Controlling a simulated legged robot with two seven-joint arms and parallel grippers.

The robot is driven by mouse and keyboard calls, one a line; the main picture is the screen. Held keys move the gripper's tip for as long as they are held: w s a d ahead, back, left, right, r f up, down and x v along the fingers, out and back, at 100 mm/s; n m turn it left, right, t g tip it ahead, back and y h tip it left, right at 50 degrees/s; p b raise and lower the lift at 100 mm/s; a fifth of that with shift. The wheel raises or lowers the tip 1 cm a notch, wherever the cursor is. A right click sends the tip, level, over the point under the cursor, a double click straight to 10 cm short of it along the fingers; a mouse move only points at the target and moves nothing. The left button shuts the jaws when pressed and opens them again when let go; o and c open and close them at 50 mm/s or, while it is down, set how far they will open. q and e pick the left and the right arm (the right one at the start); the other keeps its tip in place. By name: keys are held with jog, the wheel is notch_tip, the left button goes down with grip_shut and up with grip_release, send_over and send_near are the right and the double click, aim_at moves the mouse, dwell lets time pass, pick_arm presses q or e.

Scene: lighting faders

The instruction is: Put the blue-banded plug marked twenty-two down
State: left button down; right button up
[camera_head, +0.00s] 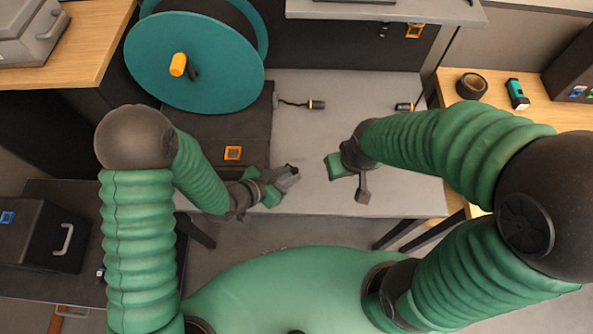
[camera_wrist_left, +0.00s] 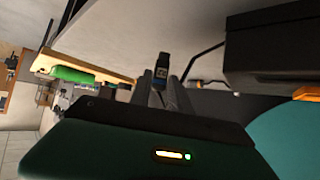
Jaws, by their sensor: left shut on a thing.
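My left gripper (camera_head: 288,174) is over the near part of the grey table (camera_head: 330,199), left of centre. It is shut on a small dark plug (camera_head: 293,169). The left wrist view shows the plug (camera_wrist_left: 162,66) standing out past the fingertips (camera_wrist_left: 165,88), with a blue part and a marking too small to read surely. The head view does not show clearly whether the plug touches the table.
Two other dark plugs, one with a cable (camera_head: 316,105) and one at the right (camera_head: 404,107), lie farther back on the table. A teal reel (camera_head: 150,70) stands at the back left. A tape roll (camera_head: 460,84) and a teal object (camera_head: 517,94) are on the wooden bench.

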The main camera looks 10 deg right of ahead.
aim_at(296, 172)
pick_arm(q)
jog(key=shift+w+d, duration=0.65)
jog(key=shift+w, duration=0.1)
jog(key=f, duration=0.3)
jog(key=shift+w+d+f, duration=0.2)
jog(key=shift+d+f, duration=0.1)
jog(key=shift+f, duration=0.05)
jog(key=shift+d+f, duration=0.15)
jog(key=shift+d, duration=0.2)
jog(key=shift+a+f, duration=0.2)
jog(key=shift+f, duration=0.05)
jog(key=c, duration=1.2)
grip_release()
jog(key=shift+a+r, duration=0.1)
jog(key=shift+a, duration=0.05)
